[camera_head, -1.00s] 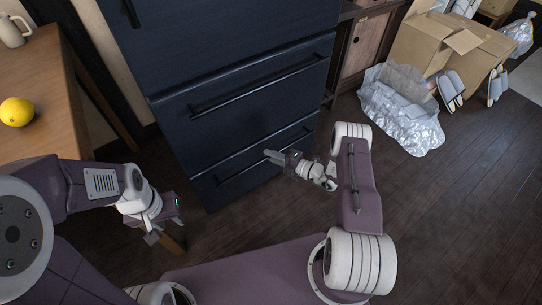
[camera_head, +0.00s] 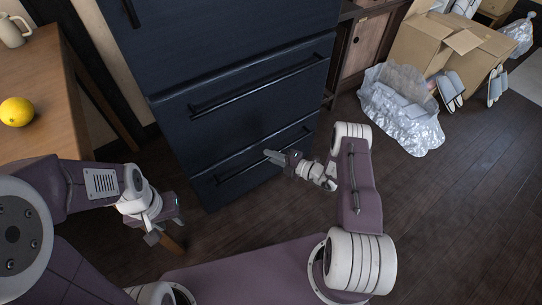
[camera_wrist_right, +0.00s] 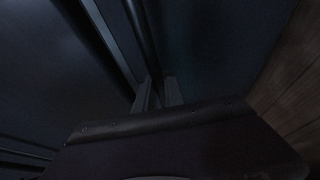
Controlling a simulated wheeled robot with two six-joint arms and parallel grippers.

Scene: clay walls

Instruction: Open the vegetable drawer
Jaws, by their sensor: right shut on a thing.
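A dark blue refrigerator (camera_head: 235,40) stands in front of me, with an upper drawer with a long black bar handle (camera_head: 258,87) and a lower drawer (camera_head: 225,160). The lower drawer has a similar bar handle (camera_head: 235,174) and looks flush with the front. My right gripper (camera_head: 271,156) is at the middle of this lower handle and shut on it. In the dark right wrist view the handle bar (camera_wrist_right: 143,40) runs down between the fingertips (camera_wrist_right: 158,92). My left gripper (camera_head: 155,237) hangs away from the refrigerator at lower left, its opening unclear.
A wooden table (camera_head: 50,80) with a lemon (camera_head: 17,112) and a jug (camera_head: 13,33) stands at the left. Clear plastic wrap (camera_head: 402,112), a cardboard box (camera_head: 440,50) and slippers (camera_head: 452,90) are at the right. The dark wood floor (camera_head: 460,200) at the right is open.

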